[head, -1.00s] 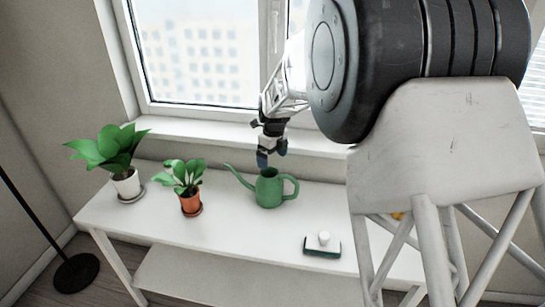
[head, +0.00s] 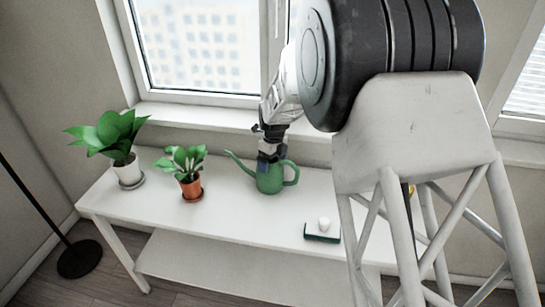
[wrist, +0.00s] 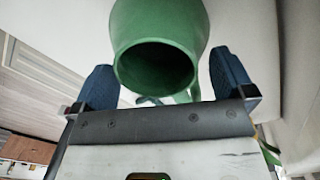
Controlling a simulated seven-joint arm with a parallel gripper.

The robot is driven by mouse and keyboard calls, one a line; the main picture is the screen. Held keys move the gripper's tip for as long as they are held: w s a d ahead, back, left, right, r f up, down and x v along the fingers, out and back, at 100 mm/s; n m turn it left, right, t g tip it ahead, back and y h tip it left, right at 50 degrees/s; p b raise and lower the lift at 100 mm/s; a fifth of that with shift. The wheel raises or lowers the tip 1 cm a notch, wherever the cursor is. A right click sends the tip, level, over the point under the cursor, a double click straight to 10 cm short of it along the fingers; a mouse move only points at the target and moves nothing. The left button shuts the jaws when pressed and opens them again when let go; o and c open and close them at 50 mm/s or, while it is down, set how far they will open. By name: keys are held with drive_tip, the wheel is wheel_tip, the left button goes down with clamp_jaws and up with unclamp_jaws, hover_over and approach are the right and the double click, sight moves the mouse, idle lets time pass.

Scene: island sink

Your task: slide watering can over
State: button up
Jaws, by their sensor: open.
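The green watering can (head: 269,181) stands upright on the white table. Its spout points left and its handle is on the right. My gripper (head: 268,157) is at the can's top opening in the head view, pointing down. In the wrist view, the can (wrist: 160,40) has its dark round mouth between the two blue fingertips of my gripper (wrist: 162,80). The fingers are apart, one on each side of the rim, with a visible gap on each side. The handle is mostly hidden in the wrist view.
On the white table (head: 230,218), a plant in a terracotta pot (head: 191,188) stands left of the can. A plant in a white pot (head: 127,172) is farther left. A dark green, white-topped object (head: 322,231) lies front right. The window sill (head: 200,112) is behind.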

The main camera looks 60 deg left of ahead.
drive_tip(key=c, duration=0.9)
drive_tip(key=shift+w+d+f, duration=0.1)
drive_tip(key=shift+w+d, duration=7.65)
drive_tip(key=shift+d, duration=0.05)
drive_tip(key=o, duration=0.9)
